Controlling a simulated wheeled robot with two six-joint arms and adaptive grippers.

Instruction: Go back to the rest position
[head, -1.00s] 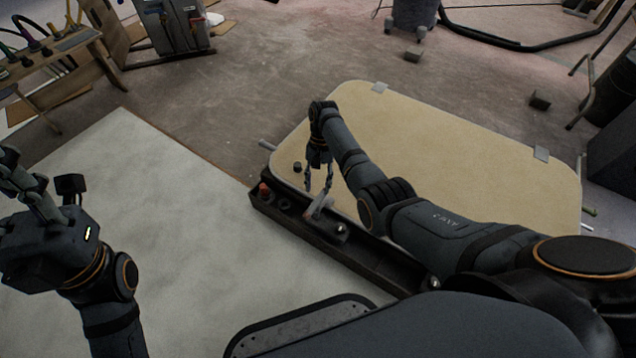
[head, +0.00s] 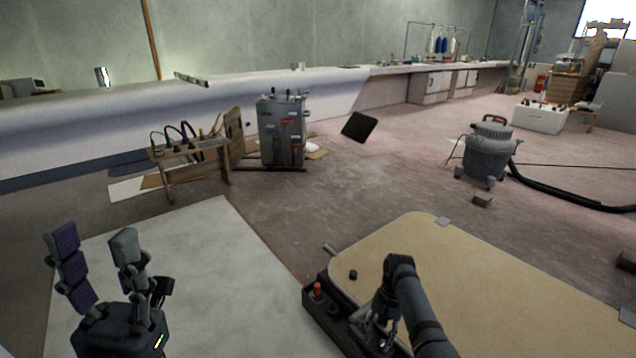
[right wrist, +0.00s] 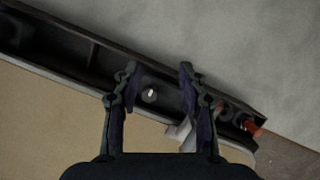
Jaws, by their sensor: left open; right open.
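My left gripper (head: 98,268) is at the lower left of the head view, fingers pointing up and spread apart, with nothing between them. My right gripper shows in the right wrist view (right wrist: 158,72), its two fingers apart over a black tray. The black tray (head: 322,318) runs along the near edge of a tan board (head: 470,285). A grey fitting (right wrist: 180,130) lies by the right finger; I cannot tell whether they touch.
An orange-red knob (right wrist: 253,128) stands at the tray's end. A pale sheet (head: 205,270) covers the floor at left. Further off are a grey cabinet (head: 283,135), a wooden bench (head: 190,150) and a vacuum (head: 488,155). The floor between is mostly open.

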